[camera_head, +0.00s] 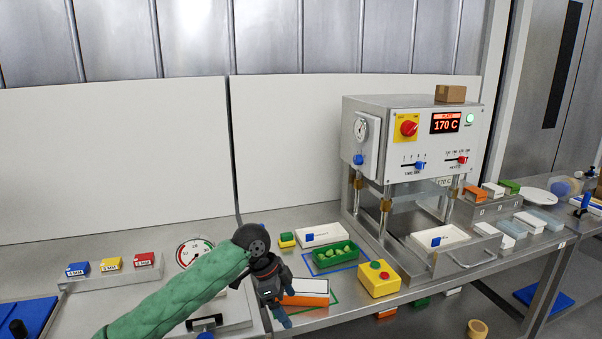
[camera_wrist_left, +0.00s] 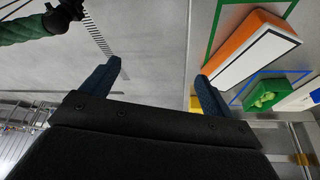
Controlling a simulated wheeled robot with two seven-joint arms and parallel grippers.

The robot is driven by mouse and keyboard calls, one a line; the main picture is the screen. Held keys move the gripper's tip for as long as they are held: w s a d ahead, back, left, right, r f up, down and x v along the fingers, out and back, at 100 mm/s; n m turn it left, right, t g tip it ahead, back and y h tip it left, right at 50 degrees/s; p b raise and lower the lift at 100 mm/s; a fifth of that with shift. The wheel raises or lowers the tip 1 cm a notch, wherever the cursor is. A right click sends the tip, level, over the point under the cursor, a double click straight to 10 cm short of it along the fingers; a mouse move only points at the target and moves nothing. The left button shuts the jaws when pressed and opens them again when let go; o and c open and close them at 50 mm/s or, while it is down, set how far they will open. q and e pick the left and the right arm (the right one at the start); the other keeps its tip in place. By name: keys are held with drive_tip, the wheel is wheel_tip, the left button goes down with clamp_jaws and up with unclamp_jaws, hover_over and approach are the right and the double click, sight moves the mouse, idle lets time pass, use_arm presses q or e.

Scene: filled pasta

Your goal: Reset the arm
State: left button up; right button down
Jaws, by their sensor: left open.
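My left arm in its green sleeve reaches in from the bottom left of the head view. Its dark gripper (camera_head: 275,303) points down beside an orange-and-white box (camera_head: 305,292), partly in front of it. In the left wrist view the two blue fingers of this gripper (camera_wrist_left: 158,82) stand wide apart with nothing between them. The orange-and-white box (camera_wrist_left: 250,48) lies to the right of the fingers there, outside the jaws. My right gripper cannot be made out.
A green tray with green pieces (camera_head: 335,257) and a yellow button box (camera_head: 379,279) stand to the right. A press machine (camera_head: 413,140) showing 170 C stands behind. Red, yellow and blue blocks (camera_head: 111,264) sit on a rack at left. The table's front edge is close.

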use_arm(q)
drive_tip(key=s+f+n+t, duration=0.3)
drive_tip(key=s+f+n, duration=0.4)
drive_tip(key=s+f, duration=0.75)
drive_tip(key=s+a+f+n+y, duration=0.2)
drive_tip(key=s+a+f+n, duration=0.25)
drive_tip(key=s+a, duration=0.55)
drive_tip(key=s+a+f+n+y, duration=0.25)
drive_tip(key=s+a+n, duration=0.4)
drive_tip(key=s, duration=0.65)
drive_tip(key=s+d+f, duration=0.1)
drive_tip(key=f, duration=1.4)
drive_tip(key=s+d+f+m+g, duration=0.1)
drive_tip(key=d+f, duration=0.1)
drive_tip(key=f, duration=1.4)
drive_tip(key=shift+s+d+h, duration=0.25)
drive_tip(key=shift+s+h, duration=0.05)
drive_tip(key=shift+h, duration=0.05)
use_arm(e)
drive_tip(key=shift+s, duration=0.25)
